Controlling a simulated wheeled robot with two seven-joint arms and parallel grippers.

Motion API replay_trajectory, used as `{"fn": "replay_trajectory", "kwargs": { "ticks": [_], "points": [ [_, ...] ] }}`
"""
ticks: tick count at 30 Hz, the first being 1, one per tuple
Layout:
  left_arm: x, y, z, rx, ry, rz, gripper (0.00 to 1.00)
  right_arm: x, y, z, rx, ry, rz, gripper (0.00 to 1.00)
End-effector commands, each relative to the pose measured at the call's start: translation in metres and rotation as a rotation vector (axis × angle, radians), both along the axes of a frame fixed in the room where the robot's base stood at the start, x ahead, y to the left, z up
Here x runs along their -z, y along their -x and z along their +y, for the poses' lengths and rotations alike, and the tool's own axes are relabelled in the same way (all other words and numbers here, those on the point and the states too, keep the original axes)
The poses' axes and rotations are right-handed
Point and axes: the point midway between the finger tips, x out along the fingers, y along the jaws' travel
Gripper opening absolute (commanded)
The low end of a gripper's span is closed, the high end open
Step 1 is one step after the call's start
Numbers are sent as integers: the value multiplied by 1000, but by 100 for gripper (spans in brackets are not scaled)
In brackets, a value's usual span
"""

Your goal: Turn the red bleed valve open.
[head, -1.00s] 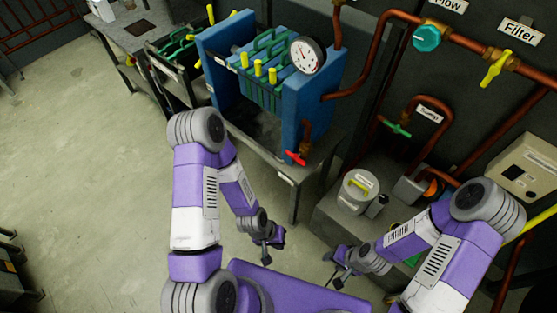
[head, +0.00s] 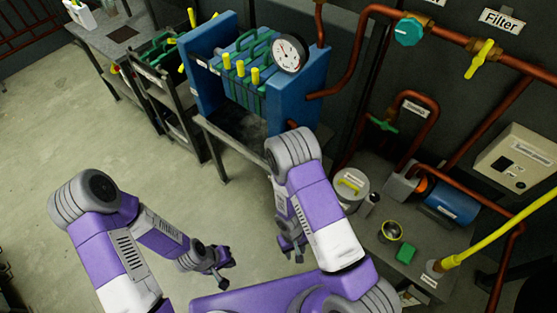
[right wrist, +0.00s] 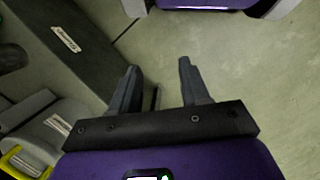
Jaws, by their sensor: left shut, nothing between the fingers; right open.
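The red bleed valve is not visible in either view now. My right arm's elbow covers the lower front of the blue filter press (head: 299,95), where a short copper pipe (head: 291,124) just shows. My right gripper (head: 292,248) hangs below that elbow, in front of the press and well apart from it. In the right wrist view the right gripper (right wrist: 159,67) is open, with nothing between its fingers. My left gripper (head: 222,275) is shut and empty, low over the floor to the left of the right one.
A pressure gauge (head: 289,54) sits on the press. A teal valve (head: 409,32), a yellow valve (head: 480,59) and a green valve (head: 382,123) are on the copper pipes. A lidded pot (head: 350,187) stands at right on a low plinth (head: 385,257). Floor at left is clear.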

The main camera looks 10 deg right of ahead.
Motion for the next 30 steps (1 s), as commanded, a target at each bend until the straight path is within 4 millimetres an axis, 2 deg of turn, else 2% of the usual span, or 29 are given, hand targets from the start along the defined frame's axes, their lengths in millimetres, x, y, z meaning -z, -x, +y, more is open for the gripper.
{"fn": "replay_trajectory", "kwargs": {
  "ticks": [1,3,5,7,9,12,15,18,21,23,30],
  "points": [
    [7,0,0,0,0,0,0,7,-15,-10,-91,102,-11,46],
    [11,0,0,0,0,0,0,5,-41,-26,-191,251,-39,46],
    [15,0,0,0,0,0,0,-4,-70,-36,-271,388,-88,46],
    [19,0,0,0,0,0,0,-23,-109,-41,-356,549,-170,46],
    [23,0,0,-1,0,0,0,-49,-148,-37,-427,701,-273,46],
    [27,0,0,-1,0,0,0,-92,-194,-18,-504,880,-436,46],
    [30,0,0,-1,0,0,0,-130,-225,6,-552,1003,-580,46],
    [32,0,0,-1,0,0,0,-156,-241,24,-573,1074,-676,46],
    [33,0,0,-1,0,0,0,-168,-248,31,-581,1105,-720,46],
    [34,0,0,-1,0,0,0,-168,-252,28,-581,1111,-728,46],
    [42,0,0,-1,0,0,0,-157,-274,-1,-580,1109,-723,46]
  ]
}}
